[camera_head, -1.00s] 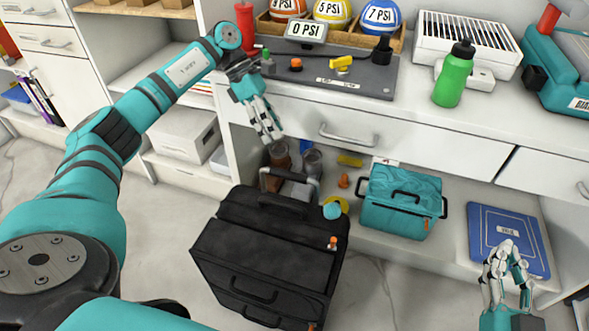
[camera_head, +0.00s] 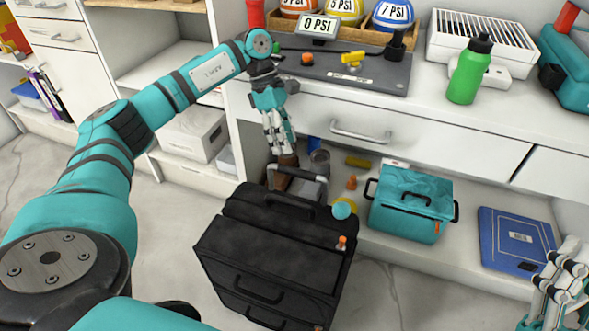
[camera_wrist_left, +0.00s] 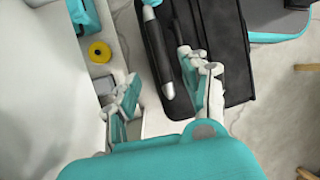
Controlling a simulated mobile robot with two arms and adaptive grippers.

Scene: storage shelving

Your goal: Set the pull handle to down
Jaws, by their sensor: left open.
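The pull handle (camera_head: 309,174) is a grey and black bar raised above the back of a black tool case (camera_head: 270,240) on the floor. In the left wrist view the handle (camera_wrist_left: 158,58) shows as a long bar with grey ends, alongside the case (camera_wrist_left: 213,40). My left gripper (camera_head: 281,147) is open, pointing down just above the handle in the head view. In the left wrist view its fingers (camera_wrist_left: 163,95) are apart, with the handle's lower end between them; I cannot see contact. My right gripper (camera_head: 562,285) is at the lower right, partly cut off, away from the case.
A teal cooler bag (camera_head: 412,205) and a blue box (camera_head: 517,238) lie on the low shelf right of the case. A drawer (camera_head: 380,122) and the counter overhang the handle's back side. A green bottle (camera_head: 468,72) stands on the counter. The floor at front right is clear.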

